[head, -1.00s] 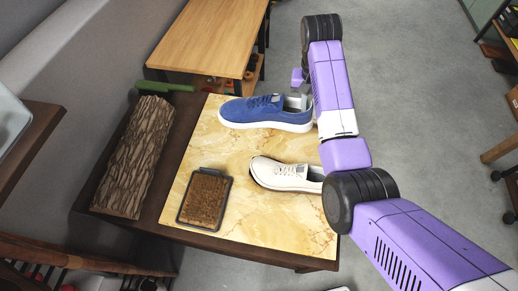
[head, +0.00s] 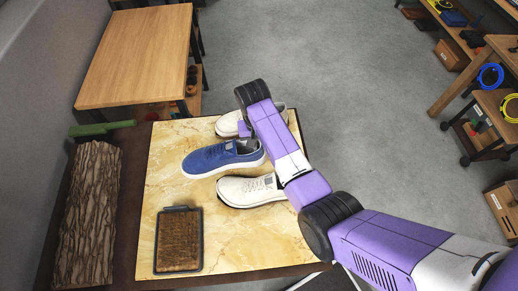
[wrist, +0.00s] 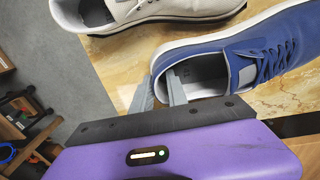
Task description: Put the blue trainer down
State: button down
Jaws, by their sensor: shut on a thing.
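The blue trainer (head: 218,158) is in the middle of the head view, toe to the left, between two pale shoes over the marbled board (head: 165,228). In the wrist view the blue trainer (wrist: 225,60) fills the right side. My gripper (wrist: 161,84) is shut on its heel, one finger inside the collar and one outside. In the head view my gripper (head: 246,138) is partly hidden by my arm. I cannot tell whether the sole touches the board.
A white shoe (head: 238,191) lies in front of the trainer, and another pale shoe (head: 226,125) lies behind it. A brown brush-like block (head: 179,242) is at the board's front left. Bare board lies left of the shoes.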

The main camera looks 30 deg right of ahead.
notch_tip(320, 180, down, 4)
jog(key=b, duration=0.3)
jog(key=shift+w+f, duration=0.1)
jog(key=shift+f, duration=0.05)
jog(key=c, duration=1.3)
grip_release()
